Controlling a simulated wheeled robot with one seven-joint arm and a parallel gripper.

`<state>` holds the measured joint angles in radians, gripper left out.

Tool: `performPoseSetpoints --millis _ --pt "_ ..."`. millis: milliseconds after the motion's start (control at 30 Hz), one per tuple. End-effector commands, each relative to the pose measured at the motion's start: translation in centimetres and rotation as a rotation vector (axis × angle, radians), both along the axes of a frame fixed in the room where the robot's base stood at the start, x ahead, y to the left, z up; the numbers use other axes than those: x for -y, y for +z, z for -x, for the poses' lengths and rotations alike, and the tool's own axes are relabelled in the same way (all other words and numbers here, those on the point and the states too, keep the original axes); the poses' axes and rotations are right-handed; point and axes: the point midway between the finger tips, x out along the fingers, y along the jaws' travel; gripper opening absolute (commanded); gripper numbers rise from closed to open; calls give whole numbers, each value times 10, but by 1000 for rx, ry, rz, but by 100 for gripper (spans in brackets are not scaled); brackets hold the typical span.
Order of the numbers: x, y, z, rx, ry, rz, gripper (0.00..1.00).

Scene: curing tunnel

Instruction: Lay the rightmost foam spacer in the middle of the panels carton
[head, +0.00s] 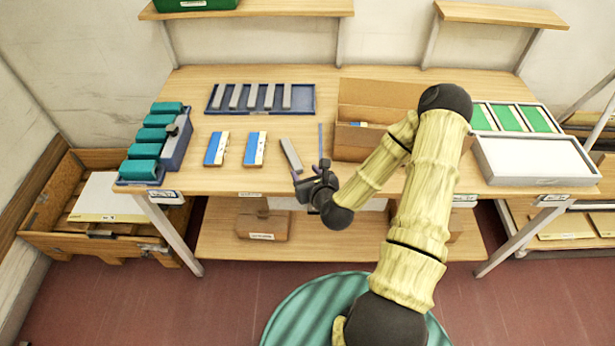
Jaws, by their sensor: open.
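Another grey bar (291,155) lies loose and slanted on the table, farther right. An open brown carton (352,146), which may be the panels carton, stands right of it. A small blue-and-white item (358,124) shows inside; my arm hides the carton's right part. My gripper (311,173) is open and empty at the table's front edge, just in front of the loose bar.
Two blue-and-white boxes (216,148) (255,149) lie left of the loose bar. A blue rack (178,145) with teal blocks stands at the left end. A tray with green panels (505,117) and a white-topped box (537,158) are at the right. Shelves hang above.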

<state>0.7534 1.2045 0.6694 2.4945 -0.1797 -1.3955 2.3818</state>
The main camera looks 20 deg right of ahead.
Motion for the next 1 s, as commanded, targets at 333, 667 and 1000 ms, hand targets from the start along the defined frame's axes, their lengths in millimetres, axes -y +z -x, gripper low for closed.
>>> performPoseSetpoints --millis 333,667,1000 --pt "0 4 10 0 0 0 48" --pt "1 4 9 0 0 0 48" --pt "-20 4 16 -86 311 391 48"
